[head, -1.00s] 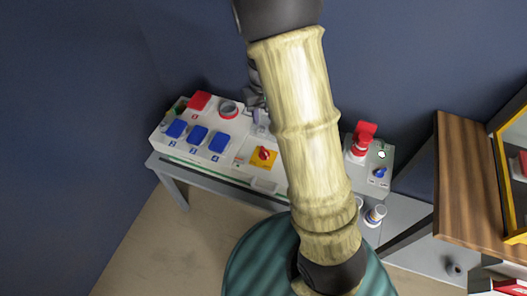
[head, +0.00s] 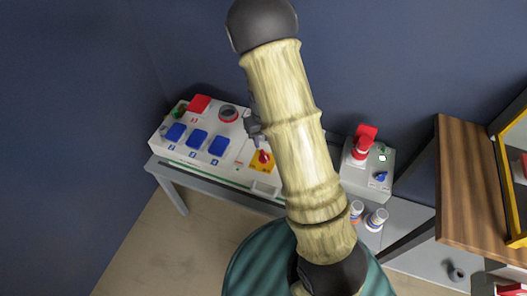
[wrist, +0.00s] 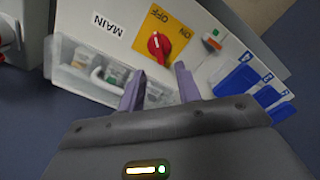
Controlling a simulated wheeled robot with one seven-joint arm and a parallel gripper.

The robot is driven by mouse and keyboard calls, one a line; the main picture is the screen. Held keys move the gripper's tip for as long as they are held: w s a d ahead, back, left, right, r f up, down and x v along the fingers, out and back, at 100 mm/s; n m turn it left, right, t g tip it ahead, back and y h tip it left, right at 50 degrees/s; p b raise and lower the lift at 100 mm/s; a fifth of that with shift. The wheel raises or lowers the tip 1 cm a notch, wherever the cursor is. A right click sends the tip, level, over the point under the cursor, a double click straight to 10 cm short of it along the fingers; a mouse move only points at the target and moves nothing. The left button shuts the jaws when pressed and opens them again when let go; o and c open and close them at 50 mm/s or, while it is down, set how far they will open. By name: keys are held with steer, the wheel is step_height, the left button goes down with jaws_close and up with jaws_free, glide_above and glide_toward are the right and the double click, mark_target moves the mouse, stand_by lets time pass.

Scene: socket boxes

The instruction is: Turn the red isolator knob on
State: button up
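The red isolator knob (head: 264,157) sits on a yellow plate (head: 256,167) on the white socket box, partly beside my arm in the head view. In the wrist view the knob (wrist: 158,46) shows clearly, with OFF and ON printed on the plate (wrist: 174,26). A white mark on the knob points roughly toward OFF. My gripper (wrist: 160,69) is open and empty. Its two purple fingers are apart, with their tips pointing toward the knob, and the knob appears just beyond the gap. I cannot tell the exact distance. In the head view my arm mostly hides the gripper.
A MAIN label (wrist: 105,24) and a clear-covered breaker compartment (wrist: 85,62) lie beside the plate. Blue socket covers (head: 197,138) and a red cover (head: 199,103) are on the same box. A second box with a red plug (head: 362,146) stands to the right.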

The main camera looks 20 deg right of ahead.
mark_target(263, 153)
step_height(263, 153, down, 7)
steer(key=shift+f+b, duration=0.1)
steer(key=shift+b, duration=0.2)
jaws_close()
